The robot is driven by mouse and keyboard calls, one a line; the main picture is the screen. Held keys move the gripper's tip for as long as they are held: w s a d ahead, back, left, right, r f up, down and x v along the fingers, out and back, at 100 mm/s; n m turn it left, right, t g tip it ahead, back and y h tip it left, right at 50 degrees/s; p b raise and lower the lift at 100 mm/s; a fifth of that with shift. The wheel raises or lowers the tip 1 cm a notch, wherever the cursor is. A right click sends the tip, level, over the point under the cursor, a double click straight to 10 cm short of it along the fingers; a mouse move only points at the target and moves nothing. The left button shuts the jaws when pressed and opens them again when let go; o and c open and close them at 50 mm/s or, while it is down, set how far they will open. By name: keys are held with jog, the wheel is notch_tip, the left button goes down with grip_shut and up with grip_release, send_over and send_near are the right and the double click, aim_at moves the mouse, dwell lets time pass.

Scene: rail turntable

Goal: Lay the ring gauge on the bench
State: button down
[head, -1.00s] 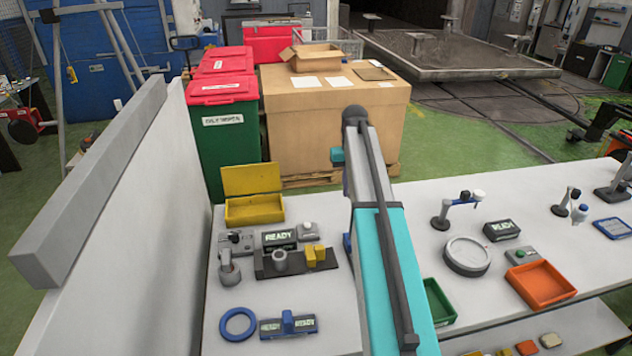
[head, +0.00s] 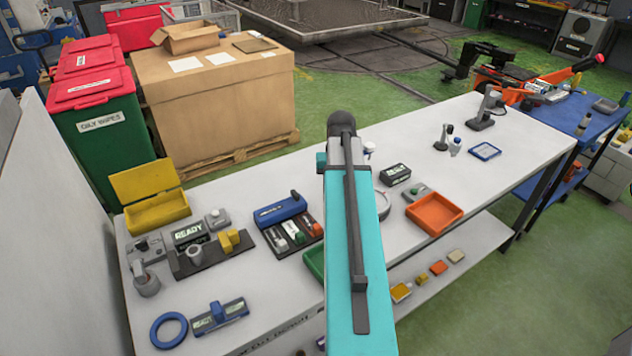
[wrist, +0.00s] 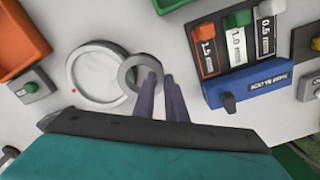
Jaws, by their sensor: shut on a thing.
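My gripper (wrist: 160,78) is shut on a grey metal ring, the ring gauge (wrist: 128,80), in the wrist view. The ring overlaps the right edge of a round white dish (wrist: 85,76); I cannot tell its height over the bench. In the head view my arm hides the gripper and the ring, and much of the dish (head: 383,205). The white bench (head: 525,140) runs from lower left to upper right. A separate blue ring (head: 168,331) lies flat at its near left end.
An orange tray (head: 434,213), a small box with a green button (head: 415,192) and a dark display (head: 396,174) stand right of my arm. A blue case with coloured blocks (head: 283,212) and a green tray (head: 314,262) lie left. Bare bench shows near the far right.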

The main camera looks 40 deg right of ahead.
jog(key=s, duration=0.3)
jog(key=s+m, duration=0.1)
jog(key=s, duration=0.2)
jog(key=s+m, duration=0.1)
jog(key=s, duration=0.2)
jog(key=shift+s+d+f+p, duration=0.15)
jog(key=shift+s+f+p, duration=0.15)
jog(key=shift+f, duration=0.1)
jog(key=shift+s, duration=0.1)
